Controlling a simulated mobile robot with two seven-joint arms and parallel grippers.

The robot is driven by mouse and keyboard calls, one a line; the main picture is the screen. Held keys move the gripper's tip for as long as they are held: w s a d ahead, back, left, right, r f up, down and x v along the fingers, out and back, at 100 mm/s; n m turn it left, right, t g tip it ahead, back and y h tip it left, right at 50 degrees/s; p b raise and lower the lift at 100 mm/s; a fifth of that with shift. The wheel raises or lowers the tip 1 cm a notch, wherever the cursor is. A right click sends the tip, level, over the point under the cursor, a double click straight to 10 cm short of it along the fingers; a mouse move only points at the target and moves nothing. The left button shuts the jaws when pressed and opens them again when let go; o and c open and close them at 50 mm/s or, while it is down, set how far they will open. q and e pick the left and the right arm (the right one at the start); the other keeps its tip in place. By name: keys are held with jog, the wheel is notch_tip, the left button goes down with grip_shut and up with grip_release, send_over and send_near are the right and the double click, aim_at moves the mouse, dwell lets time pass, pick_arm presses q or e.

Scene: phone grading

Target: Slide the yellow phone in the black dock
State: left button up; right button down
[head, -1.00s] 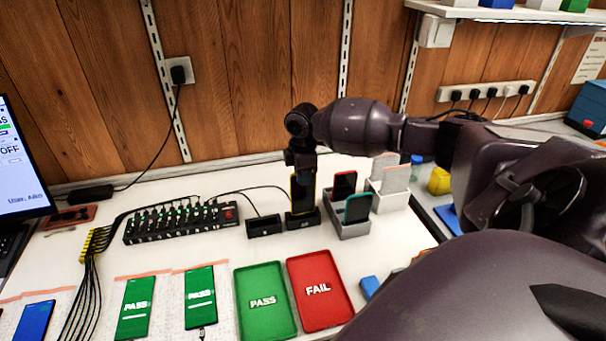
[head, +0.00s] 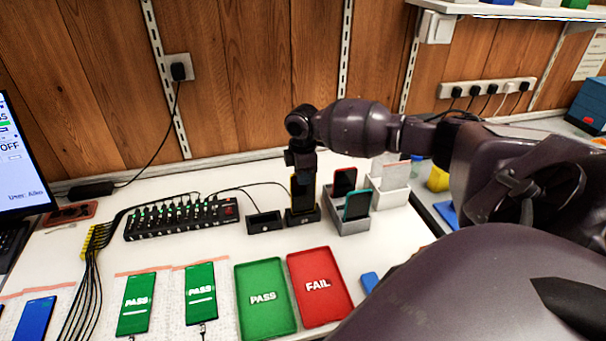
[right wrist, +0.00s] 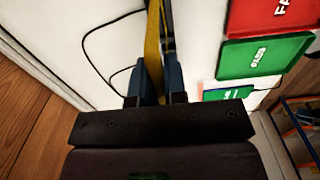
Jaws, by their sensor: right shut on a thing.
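The yellow phone (head: 293,187) stands upright in the head view, its dark face framed by a yellow edge. Its lower end meets the black dock (head: 303,218); how deep it sits in the slot I cannot tell. My right gripper (head: 301,176) points down from above and is shut on the phone's upper part. In the right wrist view the phone (right wrist: 153,45) shows edge-on as a yellow strip between the two fingers (right wrist: 160,80). The dock is not clear there. My left gripper is not in view.
An empty black holder (head: 264,222) stands just left of the dock. A grey stand (head: 348,226) with red and teal phones is close on the right, a white stand (head: 392,197) behind it. A green PASS tray (head: 265,325) and red FAIL tray (head: 322,313) lie in front.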

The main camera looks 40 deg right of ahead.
jog(key=shift+f, duration=0.45)
jog(key=shift+f, duration=0.4)
dwell(0.3)
jog(key=shift+f, duration=0.3)
jog(key=c, duration=1.1)
grip_release()
jog(key=shift+r, duration=0.1)
